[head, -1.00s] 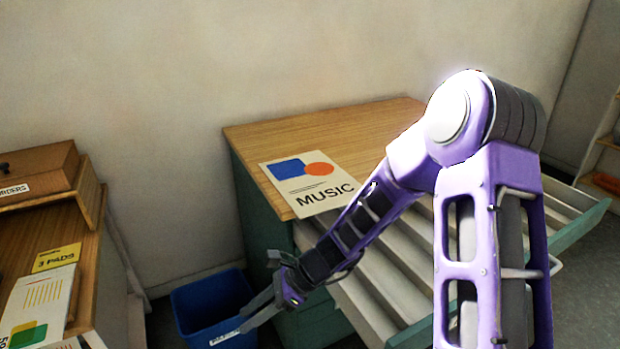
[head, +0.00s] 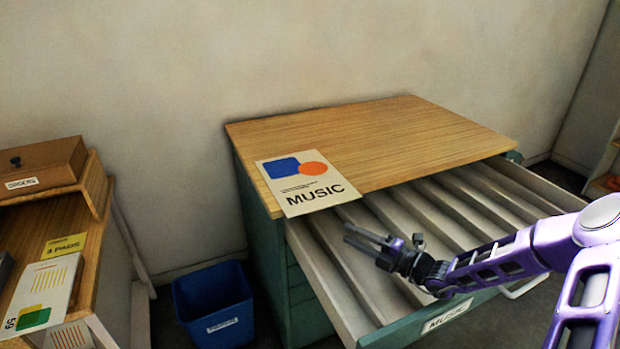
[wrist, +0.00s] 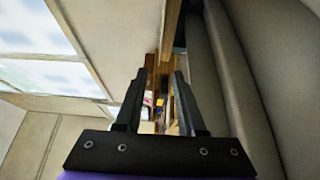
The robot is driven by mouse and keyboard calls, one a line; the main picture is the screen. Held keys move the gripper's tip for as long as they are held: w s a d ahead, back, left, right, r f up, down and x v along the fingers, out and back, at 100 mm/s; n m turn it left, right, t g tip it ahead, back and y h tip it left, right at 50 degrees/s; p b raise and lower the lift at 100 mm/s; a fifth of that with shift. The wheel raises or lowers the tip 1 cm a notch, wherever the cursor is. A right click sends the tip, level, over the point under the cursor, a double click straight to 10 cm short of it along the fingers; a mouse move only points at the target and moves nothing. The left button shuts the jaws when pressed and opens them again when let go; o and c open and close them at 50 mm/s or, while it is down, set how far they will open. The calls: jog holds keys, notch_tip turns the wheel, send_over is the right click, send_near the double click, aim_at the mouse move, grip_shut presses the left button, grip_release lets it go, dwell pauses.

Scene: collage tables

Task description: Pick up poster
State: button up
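The poster (head: 306,182) is a cream sheet with a blue shape, an orange circle and the word MUSIC. It lies flat on the front left corner of the wooden cabinet top, its lower edge reaching past the top's front edge over the open drawer. My gripper (head: 363,238) is above the open drawer, below and to the right of the poster and apart from it. In the wrist view my gripper (wrist: 155,82) has its two fingers apart with nothing held between them. I cannot make out the poster in the wrist view.
The cabinet's wide top drawer (head: 440,322), labelled MUSIC, is pulled out and shows empty slanted dividers. A blue bin (head: 213,305) stands on the floor to the left. A side desk (head: 85,270) at far left holds a wooden box (head: 45,165) and printed pads. The rest of the cabinet top (head: 400,140) is clear.

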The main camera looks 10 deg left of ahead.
aim_at(305, 212)
jog(key=x, duration=1.5)
jog(key=shift+a+b, duration=0.35)
jog(key=shift+b, duration=0.05)
grip_shut()
dwell(0.6)
